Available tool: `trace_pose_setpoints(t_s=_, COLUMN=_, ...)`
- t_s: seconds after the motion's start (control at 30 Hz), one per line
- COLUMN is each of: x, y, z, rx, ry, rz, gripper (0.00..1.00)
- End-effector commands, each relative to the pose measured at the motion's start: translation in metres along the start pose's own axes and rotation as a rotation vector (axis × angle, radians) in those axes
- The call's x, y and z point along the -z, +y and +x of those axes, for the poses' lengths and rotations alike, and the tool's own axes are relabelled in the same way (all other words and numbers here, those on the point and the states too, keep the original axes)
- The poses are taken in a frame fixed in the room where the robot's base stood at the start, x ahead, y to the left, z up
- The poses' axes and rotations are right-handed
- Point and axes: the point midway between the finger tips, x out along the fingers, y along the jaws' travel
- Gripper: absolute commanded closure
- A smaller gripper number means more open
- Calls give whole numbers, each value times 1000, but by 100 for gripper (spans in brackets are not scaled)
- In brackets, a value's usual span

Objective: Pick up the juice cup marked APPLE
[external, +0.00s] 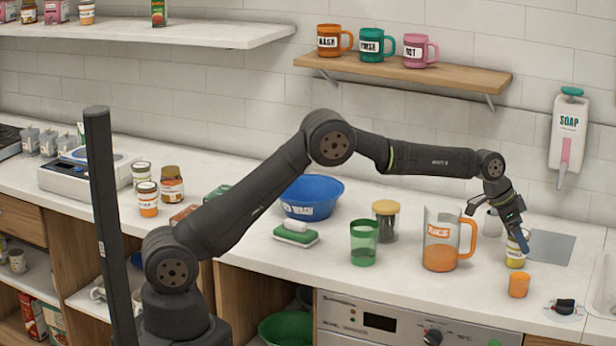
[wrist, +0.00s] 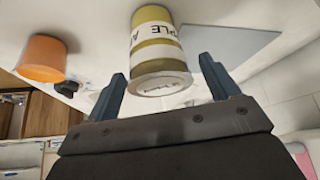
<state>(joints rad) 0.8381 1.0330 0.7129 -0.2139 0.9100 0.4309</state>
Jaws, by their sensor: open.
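The juice cup marked APPLE (wrist: 157,55) is a yellow cylinder with a white label; in the wrist view the label reads "PLE" with part of it turned away. In the external view the cup (external: 516,249) stands on the counter at the right, partly hidden by my gripper. My gripper (external: 520,236) is open and empty, close to the cup. In the wrist view its two blue fingers (wrist: 160,85) lie on either side of the cup's near end, with a gap on both sides.
A small orange cup (external: 518,285) stands in front of the APPLE cup. A labelled jug (external: 439,240) with orange juice is to its left. A grey mat (external: 550,246) lies behind right, near the sink. A black knob-like item (external: 565,306) sits at the counter's front edge.

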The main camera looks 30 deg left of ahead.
Motion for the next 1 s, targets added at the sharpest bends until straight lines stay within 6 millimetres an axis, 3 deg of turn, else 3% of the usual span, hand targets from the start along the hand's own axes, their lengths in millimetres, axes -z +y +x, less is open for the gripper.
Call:
trace_pose_setpoints(t_s=0.1, x=0, y=0, z=0, rx=0, ry=0, rz=0, gripper=24)
trace_pose_setpoints(t_s=0.33, x=0, y=0, z=-1, rx=0, ry=0, rz=0, gripper=69)
trace_pose_setpoints(t_s=0.7, x=4, y=0, z=-6, rx=1, ry=2, rz=1, gripper=70)
trace_pose_setpoints(t_s=0.97, x=22, y=0, z=-37, rx=3, ry=3, rz=1, gripper=70)
trace_pose_setpoints(t_s=1.0, x=23, y=8, z=-42, rx=1, ry=1, rz=2, gripper=70)
